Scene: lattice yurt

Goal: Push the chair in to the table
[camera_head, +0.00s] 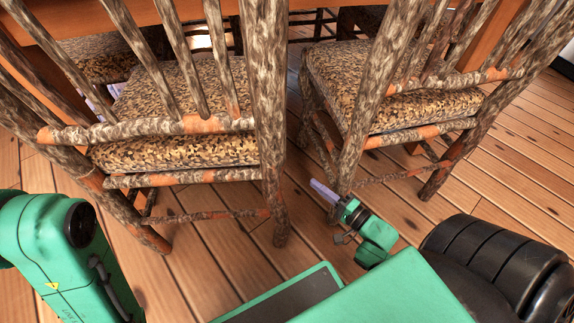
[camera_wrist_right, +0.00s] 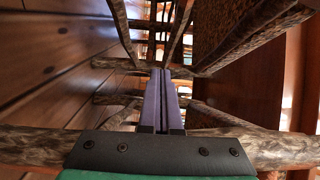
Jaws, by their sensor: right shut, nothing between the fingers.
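Two bark-patterned chairs with mottled seats stand with their backs toward me: a left chair (camera_head: 178,152) and a right chair (camera_head: 425,110). The table (camera_head: 340,5) shows as an orange-brown wooden edge along the top, beyond the chair backs. My right gripper (camera_head: 322,191) has pale purple fingers, shut with nothing between them. It is low beside the right chair's near left leg; contact is unclear. In the right wrist view the shut fingers (camera_wrist_right: 165,75) point in among chair legs and rungs (camera_wrist_right: 115,98). My left arm enters at the lower left; I cannot make out its gripper.
The plank floor (camera_head: 205,265) is clear between the chairs and me, and to the right of the right chair (camera_head: 520,185). Another mottled seat (camera_head: 105,55) shows beyond the left chair. The gap between the two chairs is narrow.

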